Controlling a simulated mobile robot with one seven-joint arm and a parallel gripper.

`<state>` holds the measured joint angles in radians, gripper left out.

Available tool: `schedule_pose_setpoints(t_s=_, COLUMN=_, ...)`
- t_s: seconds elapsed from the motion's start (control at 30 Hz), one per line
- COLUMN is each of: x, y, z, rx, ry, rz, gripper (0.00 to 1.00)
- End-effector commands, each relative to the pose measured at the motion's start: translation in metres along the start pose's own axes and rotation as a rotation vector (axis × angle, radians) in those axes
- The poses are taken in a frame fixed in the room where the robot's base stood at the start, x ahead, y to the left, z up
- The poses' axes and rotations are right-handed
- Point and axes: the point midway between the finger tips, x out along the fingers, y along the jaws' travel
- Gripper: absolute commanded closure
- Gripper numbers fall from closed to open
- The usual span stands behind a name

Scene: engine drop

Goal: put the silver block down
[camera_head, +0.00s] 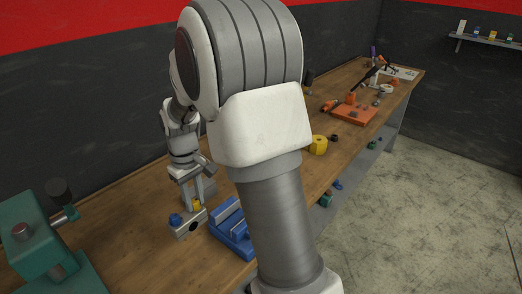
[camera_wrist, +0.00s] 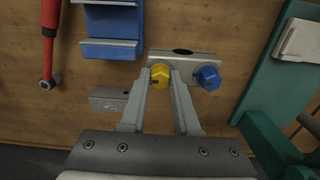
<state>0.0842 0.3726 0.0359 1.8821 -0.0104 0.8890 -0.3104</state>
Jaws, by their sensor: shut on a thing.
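The silver block (camera_head: 188,228) is near the front left of the wooden bench, left of the blue vise. In the wrist view the silver block (camera_wrist: 185,55) has a dark hole in its top edge, a yellow knob (camera_wrist: 161,76) at its left and a blue knob (camera_wrist: 208,77) at its right. My gripper (camera_head: 195,203) points down at the block. In the wrist view my gripper's fingers (camera_wrist: 160,80) are closed around the yellow knob. I cannot tell whether the block touches the bench. Its underside is hidden.
The blue vise (camera_head: 230,232) stands close to the block. A green machine (camera_head: 38,240) stands at the left. A small grey block (camera_wrist: 108,99) and a red-handled tool (camera_wrist: 49,35) lie on the bench. A yellow part (camera_head: 318,145) and an orange tray (camera_head: 354,113) are farther along.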

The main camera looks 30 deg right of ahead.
Motion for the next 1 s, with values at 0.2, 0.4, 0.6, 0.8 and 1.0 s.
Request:
schedule_pose_setpoints(t_s=0.2, x=0.0, y=-0.003, z=-0.001, rx=-0.001, ry=0.002, rz=0.0, gripper=1.0)
schedule_pose_setpoints(t_s=0.4, x=0.018, y=-0.034, z=-0.003, rx=-0.005, ry=-0.001, rz=-0.001, gripper=1.0)
schedule_pose_setpoints(t_s=0.6, x=0.044, y=-0.076, z=-0.006, rx=-0.007, ry=-0.001, rz=0.0, gripper=1.0)
schedule_pose_setpoints(t_s=0.8, x=0.064, y=-0.107, z=-0.01, rx=-0.003, ry=0.001, rz=0.0, gripper=1.0)
schedule_pose_setpoints(t_s=1.0, x=0.073, y=-0.116, z=-0.011, rx=0.0, ry=0.002, rz=0.0, gripper=1.0)
